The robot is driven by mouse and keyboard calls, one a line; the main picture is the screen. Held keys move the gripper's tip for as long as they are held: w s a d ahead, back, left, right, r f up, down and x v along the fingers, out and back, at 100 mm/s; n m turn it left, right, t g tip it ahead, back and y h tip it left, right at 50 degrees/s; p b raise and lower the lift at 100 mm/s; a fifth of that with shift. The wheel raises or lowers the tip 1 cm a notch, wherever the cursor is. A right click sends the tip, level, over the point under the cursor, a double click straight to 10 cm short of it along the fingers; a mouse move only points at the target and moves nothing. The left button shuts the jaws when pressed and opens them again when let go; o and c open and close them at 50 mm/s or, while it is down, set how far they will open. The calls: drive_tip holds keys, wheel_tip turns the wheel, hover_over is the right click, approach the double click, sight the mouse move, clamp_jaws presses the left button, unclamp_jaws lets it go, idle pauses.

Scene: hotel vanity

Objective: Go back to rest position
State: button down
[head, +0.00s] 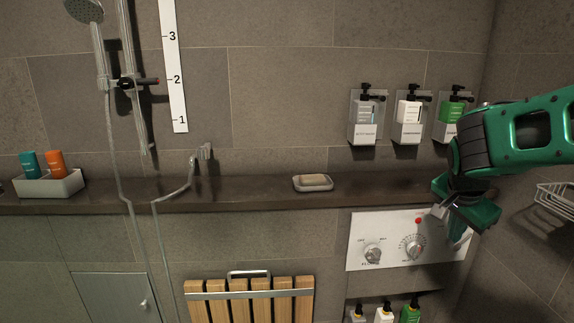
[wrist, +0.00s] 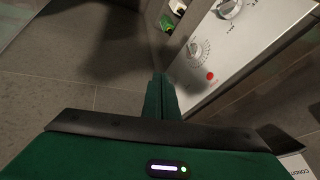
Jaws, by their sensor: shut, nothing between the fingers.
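My green gripper (head: 458,232) is at the right of the head view, in front of the right end of the white control panel (head: 354,254). In the wrist view my gripper's fingers (wrist: 160,84) are together with nothing between them. The panel (wrist: 262,42) is to their right in that view, with a red dot and two dials showing. The fingertips look apart from the panel, but the exact gap cannot be told. My arm comes in from the right edge and hides part of the wall.
A dark ledge (head: 250,194) runs along the wall with a soap dish (head: 313,186) on it. Three dispensers (head: 409,118) hang above. A wire rack (head: 556,198) is at the far right. A wooden slatted seat (head: 250,300) is below. Open space lies left of my gripper.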

drive_tip(key=s+f+n+g+y, duration=0.2)
drive_tip(key=s+f+n, duration=0.1)
drive_tip(key=s, duration=0.8)
drive_tip(key=s+a+f+n+g+y, duration=0.1)
drive_tip(key=s+n, duration=0.4)
drive_tip(key=s, duration=0.7)
wheel_tip(320, 180, down, 3)
drive_tip(key=shift+s+r+g+y, duration=0.15)
drive_tip(key=shift+s+g+y, duration=0.15)
drive_tip(key=shift+g+y, duration=0.35)
drive_tip(key=shift+r, duration=0.3)
